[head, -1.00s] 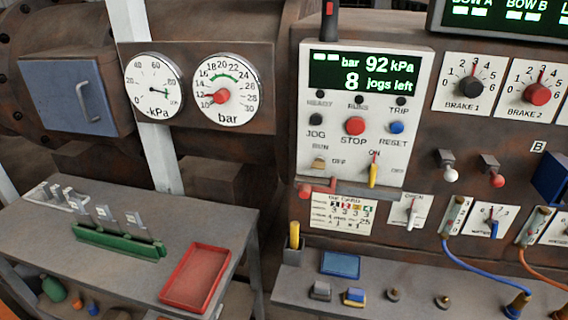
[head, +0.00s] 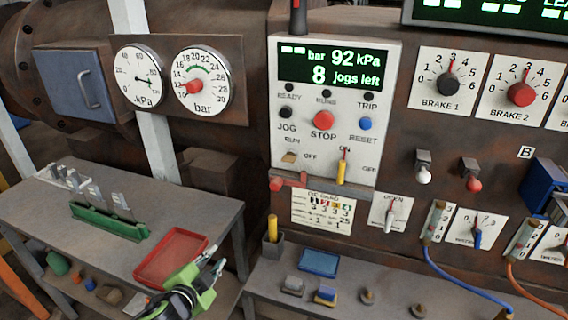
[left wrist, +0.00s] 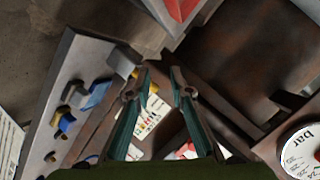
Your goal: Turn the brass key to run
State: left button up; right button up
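The brass key (head: 289,157) sits in the RUN/OFF switch at the lower left of the white control panel (head: 390,60) in the head view. It is small, and its exact angle is hard to tell. My left gripper (head: 215,258) is low in the head view, over the right edge of the red tray, well below and left of the key. In the left wrist view its two fingers (left wrist: 160,72) are apart with nothing between them. I cannot make out the key there. My right gripper is not in view.
A red lever (head: 288,181) juts out just below the key. A yellow-handled switch (head: 341,172) is to its right. The red tray (head: 172,256) and a green rack (head: 108,222) stand on the left bench. A shelf with a blue tray (head: 318,262) is below the panel.

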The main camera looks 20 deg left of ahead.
pick_arm(q)
jog(key=w+d+r+m+t+h, duration=0.1)
jog(key=w+r+m+t+h, duration=0.15)
jog(key=r, duration=0.45)
jog(key=w+d+r+m+t+h, duration=0.1)
jog(key=d+r+m, duration=0.15)
jog(key=r, duration=0.45)
jog(key=m+h, duration=0.6)
jog(key=m, duration=0.3)
send_near(285, 160)
jog(key=v, duration=0.4)
jog(key=p+x, duration=0.7)
jog(key=x, duration=0.5)
jog(key=shift+x, duration=0.8)
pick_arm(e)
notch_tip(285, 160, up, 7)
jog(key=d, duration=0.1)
pick_arm(q)
jog(key=shift+f, duration=0.15)
grip_shut()
